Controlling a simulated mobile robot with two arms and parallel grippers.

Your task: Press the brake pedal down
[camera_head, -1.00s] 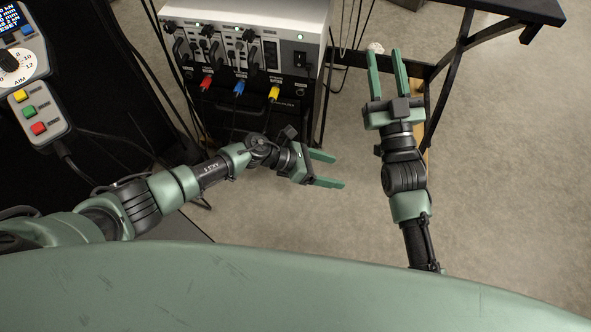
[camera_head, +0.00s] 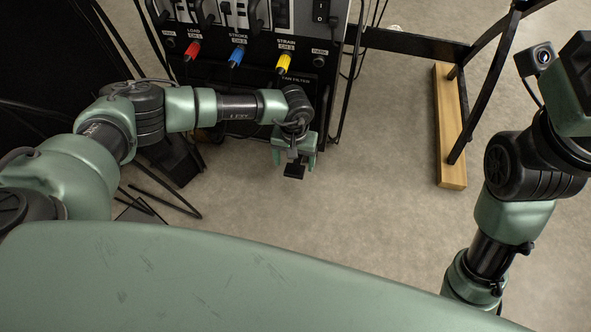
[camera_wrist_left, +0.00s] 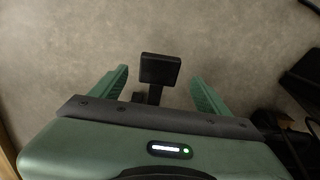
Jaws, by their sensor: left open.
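The brake pedal, a black square pad on a dark stem, shows low in front of the machine in the head view (camera_head: 293,171) and between my fingers in the left wrist view (camera_wrist_left: 160,69). My left gripper (camera_head: 295,152) points down over the pedal. It is open and empty in the left wrist view (camera_wrist_left: 160,80), with one green finger on each side of the stem. The pad sticks out past the fingers. I cannot tell whether a finger touches the pedal or how far the pedal is down. My right gripper (camera_head: 578,90) is at the right edge, its fingers out of frame.
The black machine front (camera_head: 262,85) with red, blue and yellow plugs stands just behind my left gripper. A wooden foot (camera_head: 450,130) under a black frame stands to the right. Cables and dark parts lie at the left. The floor (camera_head: 370,190) between is clear.

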